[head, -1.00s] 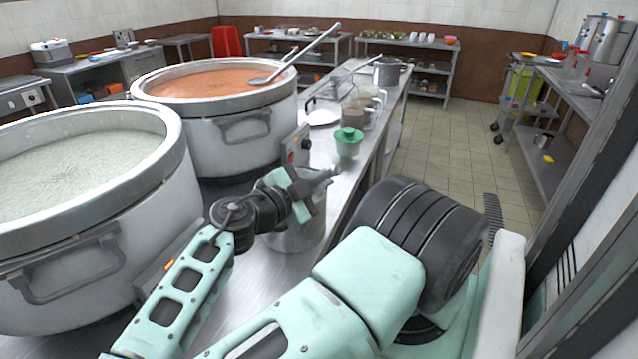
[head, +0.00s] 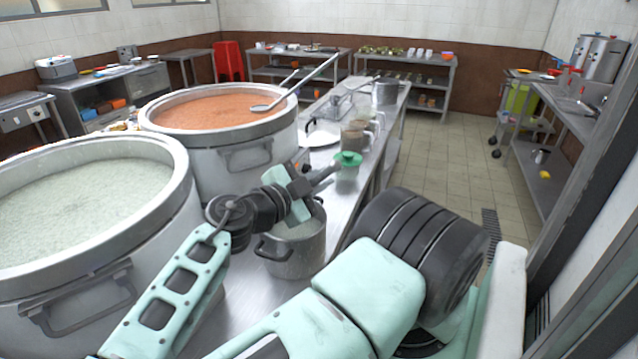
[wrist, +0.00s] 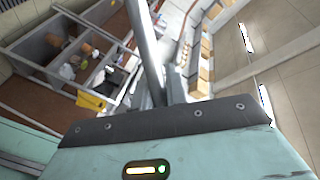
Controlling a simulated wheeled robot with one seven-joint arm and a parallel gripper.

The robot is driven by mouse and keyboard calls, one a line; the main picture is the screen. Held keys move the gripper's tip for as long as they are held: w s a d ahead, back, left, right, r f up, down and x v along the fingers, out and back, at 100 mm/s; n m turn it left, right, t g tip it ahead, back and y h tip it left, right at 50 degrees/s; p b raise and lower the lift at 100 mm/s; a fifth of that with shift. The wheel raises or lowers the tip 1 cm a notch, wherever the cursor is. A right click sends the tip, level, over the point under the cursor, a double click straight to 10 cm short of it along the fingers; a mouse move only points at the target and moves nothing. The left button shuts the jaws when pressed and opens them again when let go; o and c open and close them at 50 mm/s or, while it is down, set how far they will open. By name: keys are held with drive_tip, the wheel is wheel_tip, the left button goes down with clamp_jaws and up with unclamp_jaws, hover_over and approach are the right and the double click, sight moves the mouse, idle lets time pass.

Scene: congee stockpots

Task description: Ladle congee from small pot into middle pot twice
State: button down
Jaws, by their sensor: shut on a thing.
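The small silver pot (head: 295,262) stands on the steel counter in the head view, with pale congee inside. My gripper (head: 318,180) is above its far rim and hides part of the opening. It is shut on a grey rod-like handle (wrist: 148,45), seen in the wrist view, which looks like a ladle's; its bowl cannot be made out. A large pot of orange-red congee (head: 235,155) stands behind, in the middle. A larger pot of whitish congee (head: 95,280) stands at the left front. Which of these the task calls middle is unclear.
Another ladle (head: 300,80) rests across the orange-red pot. A green-lidded container (head: 347,168), a white plate (head: 318,138) and jars (head: 360,135) stand farther along the counter. A lidded pot (head: 385,92) is at its far end.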

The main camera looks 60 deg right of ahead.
drive_tip(key=shift+r+p, duration=2.6)
drive_tip(key=shift+r, duration=0.3)
drive_tip(key=shift+m+h+b, duration=0.3)
drive_tip(key=shift+m+b, duration=0.2)
drive_tip(key=shift+m, duration=0.4)
